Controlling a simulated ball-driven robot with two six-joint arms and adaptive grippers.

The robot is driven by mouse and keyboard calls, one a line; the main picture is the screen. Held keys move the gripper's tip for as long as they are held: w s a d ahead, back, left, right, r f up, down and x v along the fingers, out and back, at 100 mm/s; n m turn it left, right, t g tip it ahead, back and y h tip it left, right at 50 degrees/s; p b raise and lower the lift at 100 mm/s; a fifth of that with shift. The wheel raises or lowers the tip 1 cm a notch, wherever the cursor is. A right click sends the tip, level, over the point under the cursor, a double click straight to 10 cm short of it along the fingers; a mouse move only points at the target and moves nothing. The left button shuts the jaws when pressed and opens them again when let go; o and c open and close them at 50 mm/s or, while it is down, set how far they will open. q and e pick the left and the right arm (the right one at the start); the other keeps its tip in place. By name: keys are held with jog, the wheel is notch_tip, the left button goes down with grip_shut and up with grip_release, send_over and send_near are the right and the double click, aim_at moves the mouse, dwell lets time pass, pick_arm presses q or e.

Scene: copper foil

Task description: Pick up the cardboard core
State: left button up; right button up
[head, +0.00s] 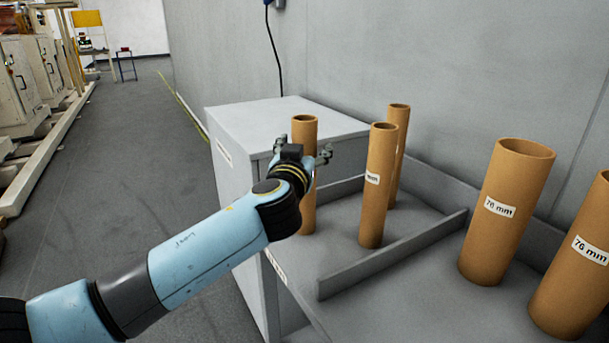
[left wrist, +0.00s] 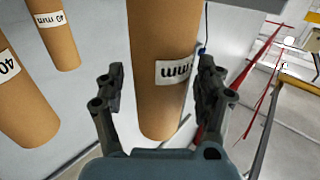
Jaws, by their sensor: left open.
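A brown cardboard core (head: 304,130) stands upright at the left end of the tray, nearest the grey cabinet. My left gripper (head: 304,148) is at this core's upper part, partly covering it. In the left wrist view my left gripper (left wrist: 160,75) is open, with one finger on each side of the core (left wrist: 163,40), whose label faces me. Whether the fingers touch it cannot be told. Two more slim cores, a nearer one (head: 377,200) and a farther one (head: 398,125), stand to the right. My right gripper is not in view.
A low grey divider (head: 390,254) separates the slim cores from two wider cores marked 76 mm, one in the middle right (head: 507,215) and one at the right edge (head: 575,280). A grey cabinet (head: 270,115) stands behind, against the wall. Open floor (head: 110,150) lies left.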

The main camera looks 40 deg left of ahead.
pick_arm(q)
grip_shut()
dwell(0.5)
